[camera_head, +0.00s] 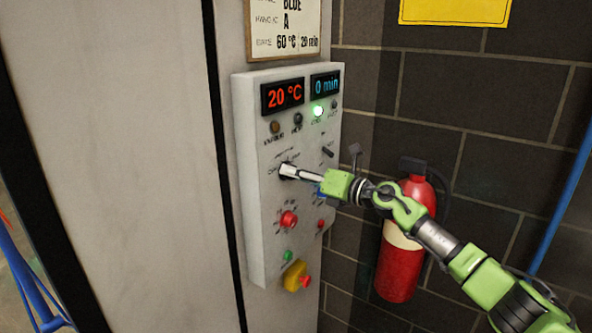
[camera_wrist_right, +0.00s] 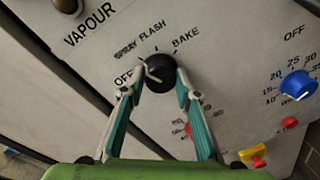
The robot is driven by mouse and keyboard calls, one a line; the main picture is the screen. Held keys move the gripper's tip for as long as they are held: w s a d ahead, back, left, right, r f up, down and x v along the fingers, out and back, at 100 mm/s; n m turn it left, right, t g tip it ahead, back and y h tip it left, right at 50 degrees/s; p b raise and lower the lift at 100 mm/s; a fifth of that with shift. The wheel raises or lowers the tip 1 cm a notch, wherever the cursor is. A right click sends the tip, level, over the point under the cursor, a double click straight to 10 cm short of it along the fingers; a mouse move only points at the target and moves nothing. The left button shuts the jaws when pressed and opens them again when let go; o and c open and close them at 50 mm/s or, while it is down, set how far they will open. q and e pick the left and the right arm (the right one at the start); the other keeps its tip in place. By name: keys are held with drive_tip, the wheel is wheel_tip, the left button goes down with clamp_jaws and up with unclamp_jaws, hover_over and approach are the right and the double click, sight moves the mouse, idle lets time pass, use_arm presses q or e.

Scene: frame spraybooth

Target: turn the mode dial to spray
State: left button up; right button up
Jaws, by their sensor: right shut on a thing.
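The black mode dial (camera_wrist_right: 158,72) is on the grey control panel (camera_head: 259,217), with OFF, SPRAY, FLASH and BAKE printed around its upper left side. A pale mark on it faces the upper left, towards the OFF and SPRAY side; I cannot tell exactly which label it meets. My right gripper (camera_wrist_right: 162,76) is shut on the dial, one finger on each side. In the head view my right gripper (camera_head: 288,171) reaches the panel from the right and mostly hides the dial. My left gripper is not in view.
Displays read 20 °C (camera_head: 283,96) and 0 min (camera_head: 325,85), with a lit green lamp (camera_head: 317,111) below. A blue knob (camera_wrist_right: 298,84) is right of the dial. A fire extinguisher (camera_head: 399,268) stands behind my right arm.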

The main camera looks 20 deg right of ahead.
drive_tip(key=shift+r, duration=0.1)
idle(0.3)
drive_tip(key=o, duration=1.1)
drive_tip(key=v, duration=1.2)
